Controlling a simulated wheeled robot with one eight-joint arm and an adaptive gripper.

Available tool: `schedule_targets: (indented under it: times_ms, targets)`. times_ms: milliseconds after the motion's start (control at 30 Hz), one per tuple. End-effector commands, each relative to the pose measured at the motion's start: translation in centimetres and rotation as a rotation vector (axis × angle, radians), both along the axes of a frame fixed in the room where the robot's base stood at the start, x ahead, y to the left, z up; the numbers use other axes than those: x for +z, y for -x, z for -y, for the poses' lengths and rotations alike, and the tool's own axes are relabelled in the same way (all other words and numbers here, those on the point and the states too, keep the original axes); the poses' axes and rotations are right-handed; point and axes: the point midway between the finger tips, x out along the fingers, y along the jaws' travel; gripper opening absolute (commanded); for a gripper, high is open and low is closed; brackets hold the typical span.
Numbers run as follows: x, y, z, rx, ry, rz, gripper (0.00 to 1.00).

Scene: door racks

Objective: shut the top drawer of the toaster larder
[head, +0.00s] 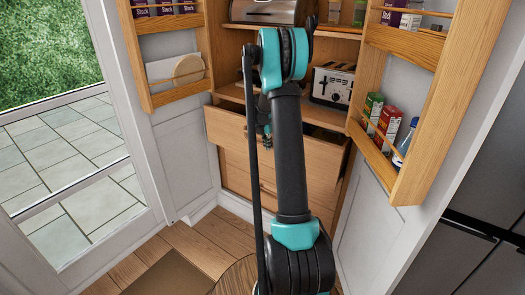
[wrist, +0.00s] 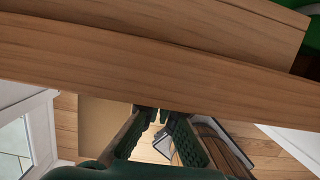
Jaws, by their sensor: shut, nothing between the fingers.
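The toaster larder stands with both doors open, and a white toaster (head: 333,84) sits on its shelf. Its top drawer (head: 322,158) is a plain wooden front pulled partly out, with a dark gap showing above its right end. My arm crosses the middle of the drawer in the head view and hides part of it. My gripper (head: 265,136) is mostly hidden behind the arm, at the drawer front. In the wrist view, the drawer's wood (wrist: 150,62) spans the top, and my gripper (wrist: 160,112) is shut and empty at its lower edge. Whether they touch is unclear.
A lower drawer front (head: 236,170) lies below. Door racks flank the larder on the left (head: 168,22) and right (head: 410,42), holding boxes and a bottle. A glass door (head: 70,150) is at left, a dark fridge (head: 480,235) at right. A round wooden top (head: 236,278) is near the bottom.

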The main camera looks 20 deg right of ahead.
Motion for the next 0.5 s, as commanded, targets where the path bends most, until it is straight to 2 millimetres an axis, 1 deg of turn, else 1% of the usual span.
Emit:
schedule_targets:
  times_ms: [33,100,500]
  targets:
    - [0.0,-0.6,0.8,-0.001,0.0,0.0,0.0]
    - [0.0,-1.3,1.9,-0.003,0.0,0.0,0.0]
    - [0.0,-5.4,7.5,-0.002,0.0,0.0,0.0]
